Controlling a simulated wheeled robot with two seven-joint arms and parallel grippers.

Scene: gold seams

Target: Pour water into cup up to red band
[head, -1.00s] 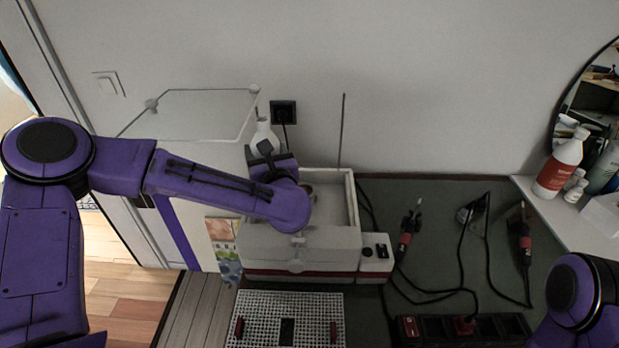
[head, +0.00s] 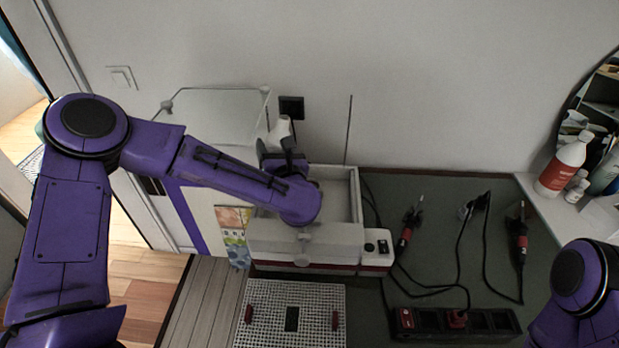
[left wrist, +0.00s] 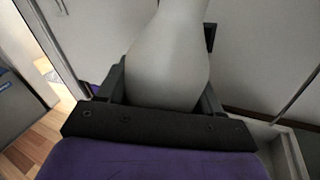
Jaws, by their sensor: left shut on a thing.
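A white, round-bellied bottle (left wrist: 168,62) with a narrowing neck fills the middle of the left wrist view, between the two black fingers of my left gripper (left wrist: 162,92). The gripper is shut on it. In the head view the bottle (head: 279,131) shows only in part, leaning a little, above the back left corner of the white open-topped box (head: 354,199). My left gripper (head: 281,153) is partly covered by its own purple arm there. I cannot make out a cup, a red band or water; the arm hides part of the box's inside. My right gripper is out of view.
The box has a small switch panel (head: 377,248) at its right. A white grid mat (head: 268,318) lies in front. Soldering irons (head: 520,235) with black cables and a power strip (head: 486,323) lie to the right. A clear panel (head: 215,115) stands behind the arm.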

